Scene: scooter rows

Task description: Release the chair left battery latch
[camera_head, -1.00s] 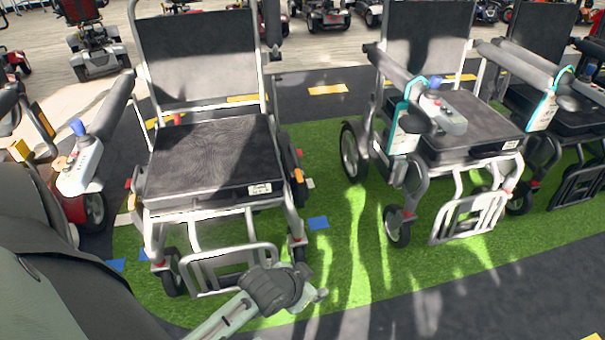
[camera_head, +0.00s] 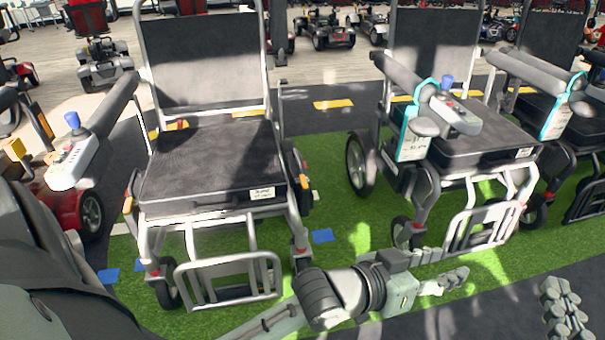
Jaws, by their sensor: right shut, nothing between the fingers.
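A power chair with a black seat (camera_head: 205,165) and backrest (camera_head: 205,60) faces me on green turf. A dark module with an orange part (camera_head: 304,185) shows at the picture-right side of its seat; another yellow-orange part (camera_head: 129,205) shows at the other side. I cannot make out which part is the battery latch. My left gripper (camera_head: 455,266) is in front of and right of the chair's footrest (camera_head: 230,278), its fingers apart and empty, pointing right. My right gripper (camera_head: 566,312) is at the lower right, partly cut off, its fingers together, touching nothing.
A second chair (camera_head: 480,135) with a teal-edged armrest stands to the right, and another (camera_head: 575,110) beyond it. A joystick armrest (camera_head: 75,165) is at the left. Blue floor marks (camera_head: 323,236) lie on the turf. Dark floor is free in front.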

